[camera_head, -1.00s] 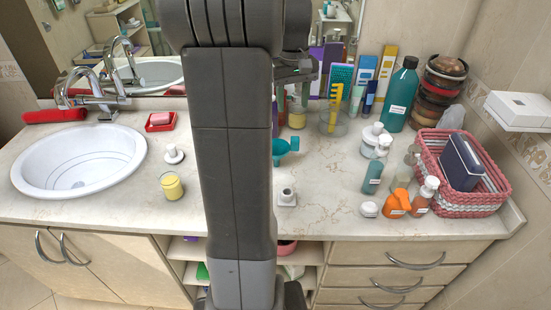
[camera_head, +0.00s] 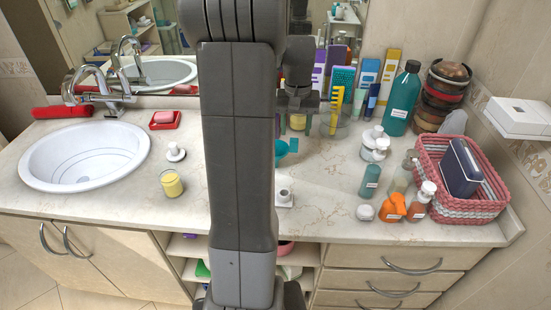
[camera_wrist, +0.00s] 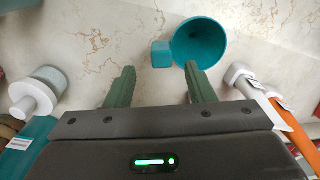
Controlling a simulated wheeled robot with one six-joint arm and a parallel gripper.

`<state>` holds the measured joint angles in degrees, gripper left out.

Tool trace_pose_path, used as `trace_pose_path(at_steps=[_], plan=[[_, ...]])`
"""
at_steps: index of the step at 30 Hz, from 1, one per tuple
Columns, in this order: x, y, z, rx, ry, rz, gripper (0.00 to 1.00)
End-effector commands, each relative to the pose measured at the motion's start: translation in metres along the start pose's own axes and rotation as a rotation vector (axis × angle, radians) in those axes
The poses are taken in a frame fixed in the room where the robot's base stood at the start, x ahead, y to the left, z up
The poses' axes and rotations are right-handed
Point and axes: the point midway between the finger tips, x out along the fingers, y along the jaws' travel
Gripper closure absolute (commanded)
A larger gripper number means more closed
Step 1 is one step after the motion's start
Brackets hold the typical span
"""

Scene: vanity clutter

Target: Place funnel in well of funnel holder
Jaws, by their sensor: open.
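The teal funnel (camera_head: 281,150) lies on the counter, partly hidden behind my arm in the head view. In the wrist view the funnel (camera_wrist: 202,40) shows its round mouth, with its short spout on the left. My gripper (camera_wrist: 159,78) is open and empty. Its green fingertips are below the funnel in the wrist view, and the right tip overlaps the funnel's lower edge in the picture. Contact cannot be told. The white funnel holder (camera_head: 284,198), a square base with a round well, stands nearer the counter's front edge, partly behind my arm. It is not identifiable in the wrist view.
A yellow comb stands in a glass beaker (camera_head: 334,124) right of my gripper. Bottles and jars, including a teal bottle (camera_head: 370,182), crowd the right near a woven basket (camera_head: 470,211). A yellow candle (camera_head: 171,184) and the sink (camera_head: 85,157) are left. The counter's middle is clear.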

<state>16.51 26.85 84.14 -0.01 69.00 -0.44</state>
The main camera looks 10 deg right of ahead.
Motion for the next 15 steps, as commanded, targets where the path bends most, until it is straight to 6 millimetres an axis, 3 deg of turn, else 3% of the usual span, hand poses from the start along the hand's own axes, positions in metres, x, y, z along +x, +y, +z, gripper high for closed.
trace_pose_path(at_steps=[9, 15], plan=[[0.043, -0.002, 0.003, 0.000, -0.003, 0.000, 0.51], [0.049, -0.002, 0.003, 0.000, 0.000, 0.000, 0.51]])
